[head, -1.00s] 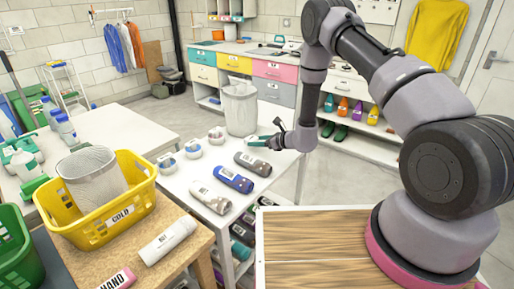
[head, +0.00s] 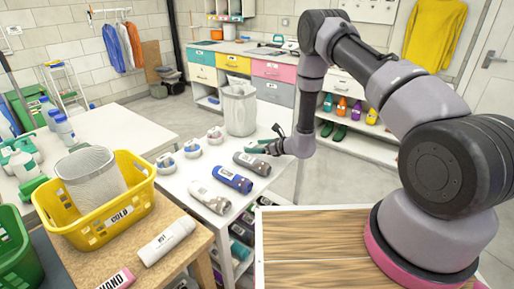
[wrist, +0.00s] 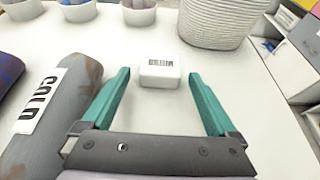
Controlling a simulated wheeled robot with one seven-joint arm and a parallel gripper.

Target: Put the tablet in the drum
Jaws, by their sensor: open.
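A small white block with a dark printed label, which looks like the tablet (wrist: 161,72), lies on the white table in the wrist view. In the head view my gripper (head: 259,147) is low over the table, and the tablet cannot be made out there. A tall whitish ribbed bin, probably the drum (head: 240,110), stands just beyond the gripper; its lower part shows in the wrist view (wrist: 222,22).
A grey bottle labelled COLD (wrist: 50,110) lies close left of my gripper. Several bottles (head: 233,180) and small white cups (head: 192,149) are on the same table (head: 172,188). A yellow basket (head: 105,225) holding another whitish bin (head: 90,172) stands at left.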

